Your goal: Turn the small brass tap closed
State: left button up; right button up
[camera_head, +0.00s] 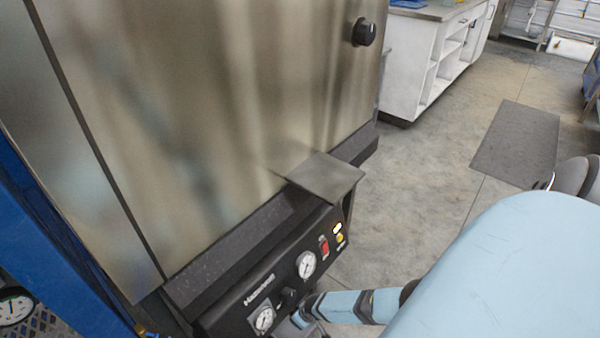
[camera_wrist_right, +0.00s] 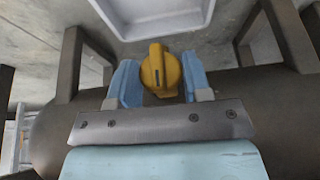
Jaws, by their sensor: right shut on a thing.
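The small brass tap (camera_wrist_right: 158,72) shows in the right wrist view as a yellow, rounded knob with a raised grip bar and a short dark mark on its left side. My right gripper (camera_wrist_right: 161,81) has its two blue fingers on either side of the knob, shut on it. The bar points roughly up the picture. In the head view my right arm reaches in from the right to beneath the gauge panel; its fingers and the tap cannot be made out there. My left gripper is in neither view.
A black gauge panel (camera_head: 277,280) with dials and a red switch is close to my right arm. A metal plate (camera_head: 325,177) juts out above it. A dark cylinder (camera_wrist_right: 55,125) lies behind the tap, with a white tray (camera_wrist_right: 150,32) beyond.

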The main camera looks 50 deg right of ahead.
jog(key=o, duration=0.9)
pick_arm(q)
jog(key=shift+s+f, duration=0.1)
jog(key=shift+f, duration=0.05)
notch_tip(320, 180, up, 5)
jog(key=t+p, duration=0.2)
jog(key=p, duration=0.3)
pick_arm(e)
jog(key=v, duration=0.6)
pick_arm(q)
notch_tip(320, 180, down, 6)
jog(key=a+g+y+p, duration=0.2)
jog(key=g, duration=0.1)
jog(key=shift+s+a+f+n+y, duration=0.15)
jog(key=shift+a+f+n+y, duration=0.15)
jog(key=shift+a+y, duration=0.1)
pick_arm(e)
jog(key=s, duration=0.3)
jog(key=s+d, duration=0.1)
jog(key=s, duration=0.3)
jog(key=s+f, duration=0.1)
jog(key=s, duration=0.3)
jog(key=shift+s+d, duration=0.2)
jog(key=shift+s, duration=0.05)
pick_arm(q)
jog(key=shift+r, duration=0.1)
